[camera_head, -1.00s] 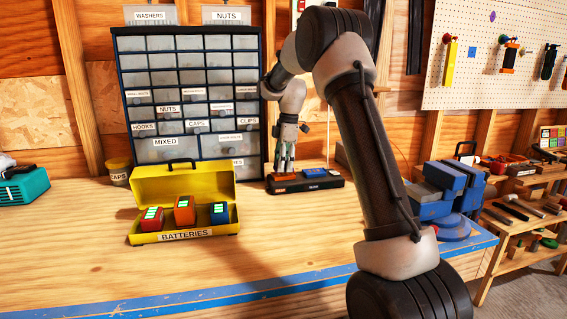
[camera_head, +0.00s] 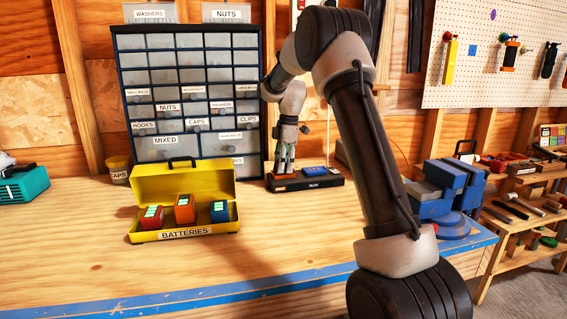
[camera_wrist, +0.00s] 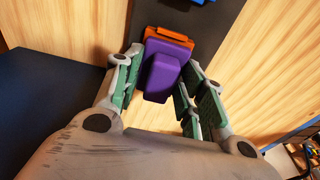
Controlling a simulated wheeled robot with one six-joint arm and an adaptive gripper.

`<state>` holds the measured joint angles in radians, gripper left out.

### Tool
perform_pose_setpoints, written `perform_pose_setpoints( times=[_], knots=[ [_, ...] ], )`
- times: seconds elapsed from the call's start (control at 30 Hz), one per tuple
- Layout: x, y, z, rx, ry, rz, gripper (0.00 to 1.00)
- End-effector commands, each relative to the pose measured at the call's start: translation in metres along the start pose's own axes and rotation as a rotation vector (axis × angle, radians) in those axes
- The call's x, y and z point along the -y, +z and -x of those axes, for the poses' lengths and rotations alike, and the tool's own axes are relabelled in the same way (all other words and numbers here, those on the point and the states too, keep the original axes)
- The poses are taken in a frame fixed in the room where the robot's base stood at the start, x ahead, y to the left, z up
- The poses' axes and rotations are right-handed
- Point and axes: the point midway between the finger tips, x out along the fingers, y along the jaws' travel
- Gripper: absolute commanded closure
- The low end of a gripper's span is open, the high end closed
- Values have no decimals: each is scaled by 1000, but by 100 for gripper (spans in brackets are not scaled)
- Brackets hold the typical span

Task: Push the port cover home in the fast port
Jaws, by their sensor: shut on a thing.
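A purple block, which I take as the port cover (camera_wrist: 163,72), stands between the fingers of my gripper (camera_wrist: 160,68) in the wrist view. My gripper is shut on it. The cover's far end meets an orange-rimmed port, likely the fast port (camera_wrist: 168,35), on a dark charger. How deep it sits in the port cannot be told. In the head view my gripper (camera_head: 284,168) points down at the left part of the black charger (camera_head: 318,185). There the cover is too small and hidden to make out.
A blue piece (camera_head: 314,171) sits on the charger's right part. A yellow batteries box (camera_head: 186,236) with several battery packs stands open to the left. A drawer cabinet (camera_head: 190,95) stands behind. The front bench top is clear.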

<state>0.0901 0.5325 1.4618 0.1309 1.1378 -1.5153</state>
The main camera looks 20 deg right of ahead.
Motion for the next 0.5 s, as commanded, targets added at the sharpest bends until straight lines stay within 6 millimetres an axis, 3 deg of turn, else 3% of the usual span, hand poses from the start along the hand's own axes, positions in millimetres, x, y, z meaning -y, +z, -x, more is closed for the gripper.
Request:
perform_pose_setpoints(
  times=[0.17,0.2,0.3,0.5],
  knots=[
    [0,0,-4,0,0,0,83],
    [0,0,-3,0,1,0,52],
    [0,0,-3,0,1,0,34],
    [0,0,-3,0,1,0,34]
  ],
)
